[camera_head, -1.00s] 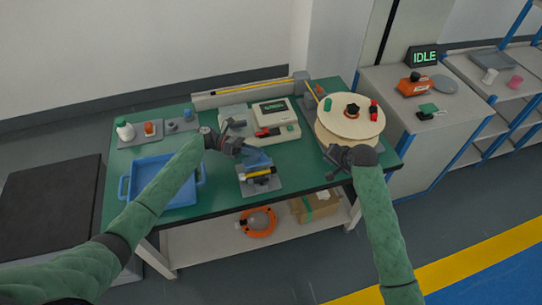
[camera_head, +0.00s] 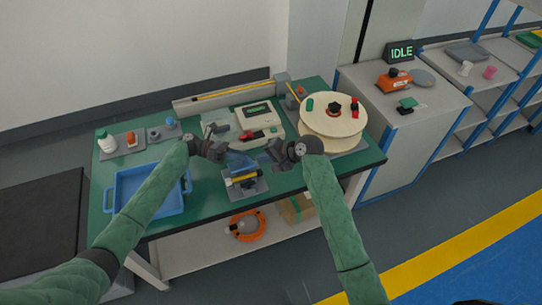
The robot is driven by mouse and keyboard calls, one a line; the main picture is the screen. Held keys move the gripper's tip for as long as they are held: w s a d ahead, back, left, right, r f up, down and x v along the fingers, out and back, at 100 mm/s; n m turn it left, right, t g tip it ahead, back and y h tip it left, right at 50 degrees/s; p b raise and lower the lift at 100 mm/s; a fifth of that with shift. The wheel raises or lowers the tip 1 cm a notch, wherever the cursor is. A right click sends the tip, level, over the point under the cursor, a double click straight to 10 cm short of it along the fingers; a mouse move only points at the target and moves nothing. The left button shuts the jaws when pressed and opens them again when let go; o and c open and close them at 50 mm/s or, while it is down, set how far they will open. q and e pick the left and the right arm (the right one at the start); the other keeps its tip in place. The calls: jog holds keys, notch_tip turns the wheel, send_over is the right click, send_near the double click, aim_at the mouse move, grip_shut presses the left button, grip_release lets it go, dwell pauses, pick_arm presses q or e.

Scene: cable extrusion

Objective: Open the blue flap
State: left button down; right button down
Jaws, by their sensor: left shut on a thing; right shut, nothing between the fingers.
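The blue flap (camera_head: 241,159) is part of a small fixture on a grey plate (camera_head: 259,189) at the front middle of the green table. A yellow and black cylindrical part (camera_head: 242,178) lies in the fixture below the flap. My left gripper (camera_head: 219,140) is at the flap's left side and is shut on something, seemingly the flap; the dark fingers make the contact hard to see. My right gripper (camera_head: 273,151) is shut and empty, just right of the flap, with a small gap between them.
A blue tray (camera_head: 112,193) is at the table's left. A beige device (camera_head: 257,117) stands behind the fixture. A large wooden spool (camera_head: 318,122) is at the right.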

aim_at(253, 163)
jog(key=shift+x, duration=1.8)
pick_arm(q)
jog(key=shift+d, duration=0.1)
pick_arm(e)
jog(key=shift+w+a+r, duration=0.3)
jog(key=shift+w+a, duration=0.05)
pick_arm(q)
jog(key=shift+s+d, duration=0.1)
jog(key=shift+d, duration=0.05)
pick_arm(e)
jog(key=shift+a, duration=0.1)
pick_arm(q)
jog(key=shift+f, duration=0.1)
pick_arm(e)
jog(key=shift+r, duration=0.1)
pick_arm(q)
jog(key=c, duration=1.4)
grip_release()
jog(key=shift+s, duration=0.1)
pick_arm(e)
jog(key=shift+a, duration=0.1)
pick_arm(q)
jog(key=shift+o, duration=1.1)
jog(key=shift+f, duration=0.1)
pick_arm(e)
jog(key=shift+w+a, duration=0.1)
jog(key=shift+a, duration=0.1)
jog(key=shift+d, duration=0.1)
